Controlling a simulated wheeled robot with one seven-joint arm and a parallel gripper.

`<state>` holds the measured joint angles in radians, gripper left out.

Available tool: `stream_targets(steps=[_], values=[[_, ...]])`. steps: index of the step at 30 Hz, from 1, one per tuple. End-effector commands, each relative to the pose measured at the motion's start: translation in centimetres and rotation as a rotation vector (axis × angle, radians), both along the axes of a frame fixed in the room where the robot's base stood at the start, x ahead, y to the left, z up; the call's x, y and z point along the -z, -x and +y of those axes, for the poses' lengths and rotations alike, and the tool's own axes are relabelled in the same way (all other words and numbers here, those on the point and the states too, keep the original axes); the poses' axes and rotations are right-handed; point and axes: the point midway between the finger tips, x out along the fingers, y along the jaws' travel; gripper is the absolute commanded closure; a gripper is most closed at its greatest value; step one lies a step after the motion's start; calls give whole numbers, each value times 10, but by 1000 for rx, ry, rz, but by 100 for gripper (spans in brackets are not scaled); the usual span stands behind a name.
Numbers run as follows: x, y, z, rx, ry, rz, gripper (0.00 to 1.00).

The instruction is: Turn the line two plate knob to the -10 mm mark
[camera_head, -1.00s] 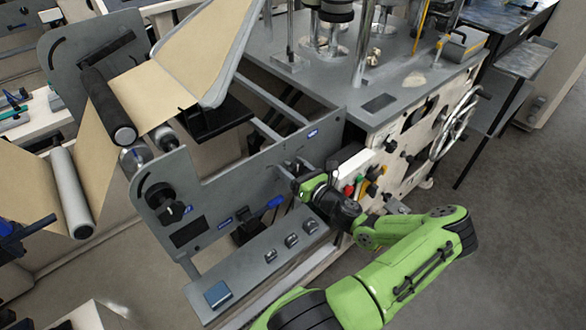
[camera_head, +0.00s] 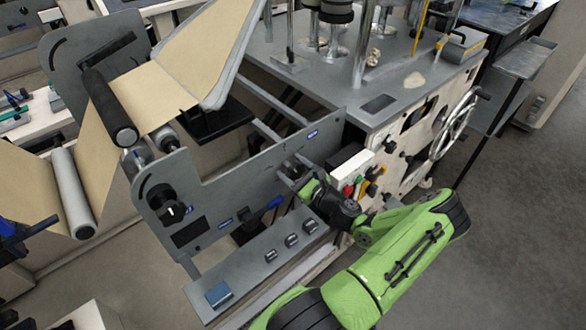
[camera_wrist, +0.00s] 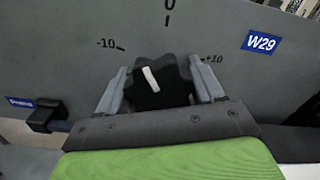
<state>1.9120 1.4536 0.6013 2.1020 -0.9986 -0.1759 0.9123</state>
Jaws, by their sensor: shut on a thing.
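In the wrist view a black lobed knob (camera_wrist: 160,92) sits on the grey plate (camera_wrist: 70,25). My gripper (camera_wrist: 166,88) is shut on it, one finger on each side. The knob's white pointer line (camera_wrist: 150,79) points up and a little left, between the "0" (camera_wrist: 168,6) and the "-10" mark (camera_wrist: 107,43). A "+10" mark (camera_wrist: 213,58) is on the right. In the head view my gripper (camera_head: 291,174) is at the right part of the side plate (camera_head: 250,170), and the held knob is mostly hidden. I cannot read a line number.
A blue "W29" label (camera_wrist: 262,42) is right of the knob. A second black knob (camera_head: 165,203) is at the plate's left end. Coloured buttons (camera_head: 352,186) are close right of my gripper.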

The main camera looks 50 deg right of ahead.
Motion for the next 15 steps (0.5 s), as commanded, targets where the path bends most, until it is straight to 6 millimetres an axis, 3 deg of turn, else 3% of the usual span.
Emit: stream_targets(steps=[15], values=[[5, 1, -1, 0, 460, 116, 63]])
